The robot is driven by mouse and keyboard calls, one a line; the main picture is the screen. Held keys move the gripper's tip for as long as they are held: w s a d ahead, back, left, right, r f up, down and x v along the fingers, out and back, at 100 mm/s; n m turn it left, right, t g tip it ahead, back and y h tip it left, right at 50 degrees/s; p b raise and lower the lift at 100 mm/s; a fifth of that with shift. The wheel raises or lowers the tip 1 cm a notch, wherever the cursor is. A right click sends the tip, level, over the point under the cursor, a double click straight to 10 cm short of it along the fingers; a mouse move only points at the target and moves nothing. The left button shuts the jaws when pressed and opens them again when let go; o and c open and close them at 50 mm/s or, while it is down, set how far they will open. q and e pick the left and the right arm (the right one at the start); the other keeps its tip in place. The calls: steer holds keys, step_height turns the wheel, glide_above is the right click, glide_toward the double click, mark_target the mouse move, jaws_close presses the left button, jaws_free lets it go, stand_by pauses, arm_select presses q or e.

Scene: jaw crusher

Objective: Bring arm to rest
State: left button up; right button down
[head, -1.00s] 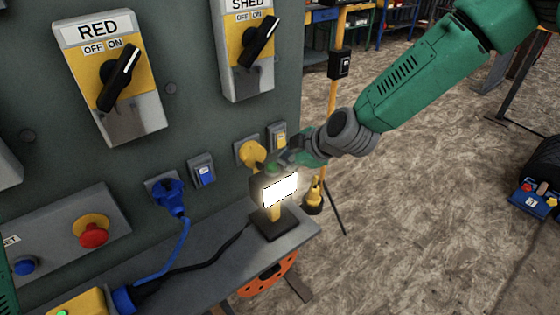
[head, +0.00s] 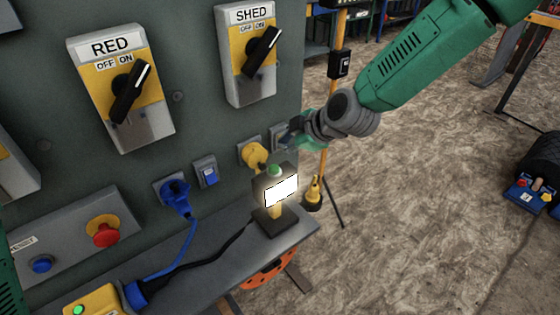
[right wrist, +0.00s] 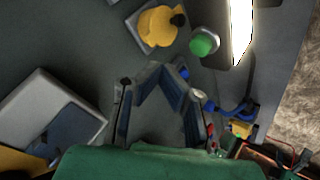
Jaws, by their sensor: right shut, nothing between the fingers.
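My right arm comes in from the upper right in the head view. Its gripper (head: 293,136) is small and partly hidden by its own wrist, a little above and behind the lit work lamp (head: 281,190). It is close to the grey panel (head: 200,110), but I cannot tell whether it touches. In the right wrist view the fingers (right wrist: 158,75) come together with nothing between them. The lamp's green button (right wrist: 204,42) lies beyond them, clear of the fingers. My left gripper is not in view; only a green sliver of that arm shows at the left edge.
The RED switch (head: 128,90) and SHED switch (head: 248,55) are on the panel. Below are a blue plug (head: 175,195), a yellow plug (head: 252,155) and a red button (head: 102,234). The lamp stands on a grey shelf (head: 215,257). Open floor (head: 420,210) lies to the right.

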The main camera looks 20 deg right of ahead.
steer(key=shift+a, duration=0.5)
steer(key=shift+f, duration=0.15)
steer(key=s+d+f+m+g+h+b, duration=0.1)
steer(key=s+f+m+b, duration=0.1)
steer(key=s+f, duration=0.45)
steer(key=s+d+f+m+g+b, duration=0.1)
steer(key=s+f+m+b, duration=0.2)
steer(key=f, duration=0.6)
arm_select(q)
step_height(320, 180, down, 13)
steer(key=b, duration=0.7)
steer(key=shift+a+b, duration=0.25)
steer(key=shift+b, duration=0.15)
arm_select(e)
steer(key=s+d+f+m+g+h, duration=0.1)
steer(key=s+d+f+m, duration=0.2)
steer(key=s+f, duration=0.3)
steer(key=s+d+f+m+g+h, duration=0.1)
steer(key=s+f, duration=0.5)
steer(key=s, duration=0.6)
steer(key=s+d+f+m+g+h, duration=0.1)
steer(key=s+d+f+m+g, duration=0.2)
steer(key=s, duration=0.6)
step_height(320, 180, down, 3)
steer(key=d+m, duration=0.1)
steer(key=m, duration=0.1)
steer(key=shift+d+m+h, duration=0.3)
steer(key=shift+d+h, duration=0.1)
steer(key=shift+r, duration=0.1)
steer(key=shift+a, duration=0.1)
